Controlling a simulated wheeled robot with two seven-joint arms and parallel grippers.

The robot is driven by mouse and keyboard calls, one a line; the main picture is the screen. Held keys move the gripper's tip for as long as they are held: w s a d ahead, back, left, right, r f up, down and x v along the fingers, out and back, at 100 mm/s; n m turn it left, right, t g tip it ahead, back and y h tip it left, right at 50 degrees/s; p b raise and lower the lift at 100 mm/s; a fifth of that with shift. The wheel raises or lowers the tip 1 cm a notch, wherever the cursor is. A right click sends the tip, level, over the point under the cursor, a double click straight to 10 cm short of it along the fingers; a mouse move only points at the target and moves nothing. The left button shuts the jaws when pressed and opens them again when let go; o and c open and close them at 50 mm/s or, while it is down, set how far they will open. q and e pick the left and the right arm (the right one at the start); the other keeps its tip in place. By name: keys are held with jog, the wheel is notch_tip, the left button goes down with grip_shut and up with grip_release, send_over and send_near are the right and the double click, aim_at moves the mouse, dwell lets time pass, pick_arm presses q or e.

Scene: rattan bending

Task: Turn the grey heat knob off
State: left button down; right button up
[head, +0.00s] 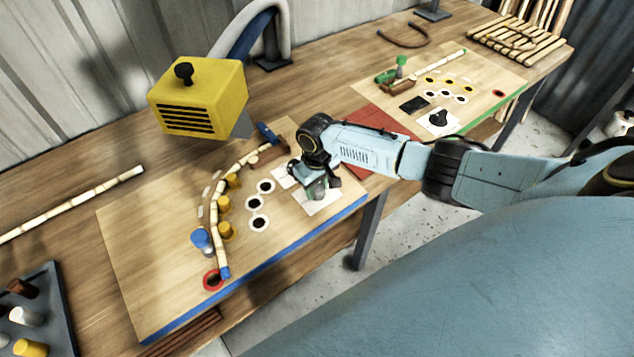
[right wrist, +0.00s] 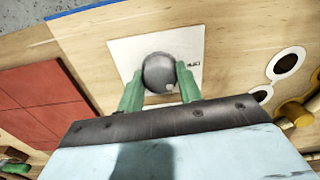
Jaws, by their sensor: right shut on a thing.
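The grey heat knob (right wrist: 158,72) sits on a white plate (right wrist: 118,52) on the near board. My right gripper (right wrist: 160,88) has its two green fingers on either side of the knob and is shut on it. In the head view my right gripper (head: 318,188) is over the white plate (head: 322,204) near the board's blue front edge, and it mostly hides the knob. A small light mark shows on the knob in the right wrist view. My left gripper is in neither view.
The bent rattan pole (head: 214,212) lies against several yellow pegs left of my gripper. A yellow heater (head: 200,92) hangs above the board. A second board with a black knob (head: 438,118) lies farther right. A dark tray (head: 48,300) holds pegs at lower left.

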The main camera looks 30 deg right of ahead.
aim_at(317, 188)
jog(key=n, duration=0.3)
jog(key=shift+r+n+p, duration=0.1)
jog(key=shift+n+p, duration=0.2)
jog(key=shift+n, duration=0.1)
jog(key=n, duration=0.4)
jog(key=shift+w, duration=0.1)
jog(key=shift+n, duration=0.3)
jog(key=o, duration=1)
notch_tip(317, 188, up, 13)
jog(key=p, duration=0.1)
jog(key=shift+r, duration=0.15)
